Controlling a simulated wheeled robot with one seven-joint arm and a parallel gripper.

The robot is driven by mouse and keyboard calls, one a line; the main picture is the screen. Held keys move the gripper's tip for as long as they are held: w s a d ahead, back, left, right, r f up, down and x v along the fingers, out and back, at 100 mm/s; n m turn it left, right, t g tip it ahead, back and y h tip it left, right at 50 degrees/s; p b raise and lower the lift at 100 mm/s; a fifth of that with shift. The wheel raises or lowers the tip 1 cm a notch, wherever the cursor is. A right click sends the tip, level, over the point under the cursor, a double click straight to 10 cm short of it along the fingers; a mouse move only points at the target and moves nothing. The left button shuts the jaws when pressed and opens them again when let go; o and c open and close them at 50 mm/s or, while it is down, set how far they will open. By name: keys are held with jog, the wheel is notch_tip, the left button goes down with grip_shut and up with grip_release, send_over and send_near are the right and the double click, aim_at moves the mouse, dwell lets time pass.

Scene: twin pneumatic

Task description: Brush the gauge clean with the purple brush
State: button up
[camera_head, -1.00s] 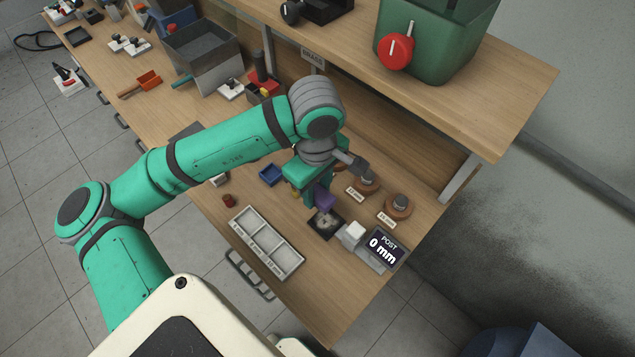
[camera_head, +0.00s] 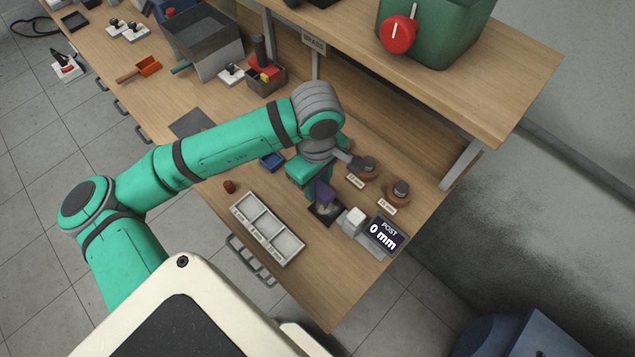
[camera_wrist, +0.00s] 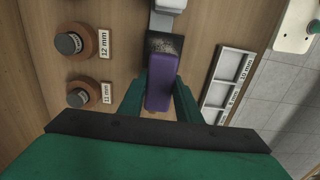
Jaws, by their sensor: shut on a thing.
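The gauge stands near the bench's front right, with a display (camera_head: 387,235) reading "POST 0 mm", a pale block (camera_head: 352,220) and a dark square plate (camera_head: 322,215). In the wrist view the dark plate (camera_wrist: 164,44) has pale specks on it. My gripper (camera_wrist: 160,95) is shut on the purple brush (camera_wrist: 162,82). The brush (camera_head: 324,190) points down at the plate and hides part of it. I cannot tell whether its tip touches the plate.
A three-compartment tray (camera_head: 249,205) lies left of the gauge. Two round wooden pieces with grey knobs, labelled 11 mm (camera_wrist: 79,106) and 12 mm (camera_wrist: 91,42), stand nearby. A blue tray (camera_head: 272,162) and a red piece (camera_head: 229,186) are near. A shelf (camera_head: 500,95) overhangs the back.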

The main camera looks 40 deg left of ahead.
jog(key=shift+f, duration=0.2)
jog(key=shift+s+f, duration=0.1)
jog(key=shift+f, duration=0.1)
jog(key=shift+f, duration=0.7)
dwell(0.3)
jog(key=shift+d, duration=0.1)
